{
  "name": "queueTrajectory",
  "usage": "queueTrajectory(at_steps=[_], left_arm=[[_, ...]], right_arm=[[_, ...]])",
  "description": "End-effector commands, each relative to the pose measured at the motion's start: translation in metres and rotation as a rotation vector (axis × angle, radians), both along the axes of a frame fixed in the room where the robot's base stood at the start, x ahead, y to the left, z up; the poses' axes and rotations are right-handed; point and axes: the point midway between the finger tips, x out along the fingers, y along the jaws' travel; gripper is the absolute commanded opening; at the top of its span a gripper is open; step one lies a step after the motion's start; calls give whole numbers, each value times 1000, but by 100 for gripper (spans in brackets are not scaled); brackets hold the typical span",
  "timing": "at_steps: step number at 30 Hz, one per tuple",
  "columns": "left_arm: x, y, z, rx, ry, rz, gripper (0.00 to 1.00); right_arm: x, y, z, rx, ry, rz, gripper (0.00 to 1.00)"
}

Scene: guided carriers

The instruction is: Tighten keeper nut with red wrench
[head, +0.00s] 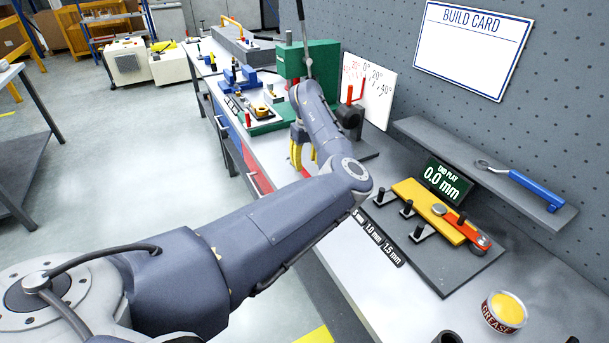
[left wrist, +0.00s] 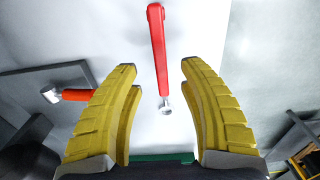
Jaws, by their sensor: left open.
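The red wrench (left wrist: 159,52) lies on the pale bench top in the left wrist view, its ring end (left wrist: 165,104) toward me. My left gripper (left wrist: 158,78) is open, with its yellow fingers on either side of the wrench's lower part and a gap on both sides. I cannot make out the keeper nut for sure. My right gripper is not in view.
An orange cylinder with a metal end (left wrist: 75,95) lies left of the fingers by a dark plate. A fixture with a yellow bar (head: 428,209) stands near the end play display (head: 443,182). A blue-handled wrench (head: 537,188) lies on the shelf; a grease tin (head: 505,309) stands in front.

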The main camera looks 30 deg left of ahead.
Motion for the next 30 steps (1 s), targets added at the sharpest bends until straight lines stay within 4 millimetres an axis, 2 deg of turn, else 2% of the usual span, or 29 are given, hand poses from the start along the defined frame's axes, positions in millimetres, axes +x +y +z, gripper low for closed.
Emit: queueTrajectory(at_steps=[8,19,28,30], left_arm=[[0,1,-10,0,0,0,42],[-1,2,-51,1,1,0,42],[0,2,-55,-1,-1,0,43],[0,2,-55,-1,-1,0,35]], right_arm=[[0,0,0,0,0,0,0],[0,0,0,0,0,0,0],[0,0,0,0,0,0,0],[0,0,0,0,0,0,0]])
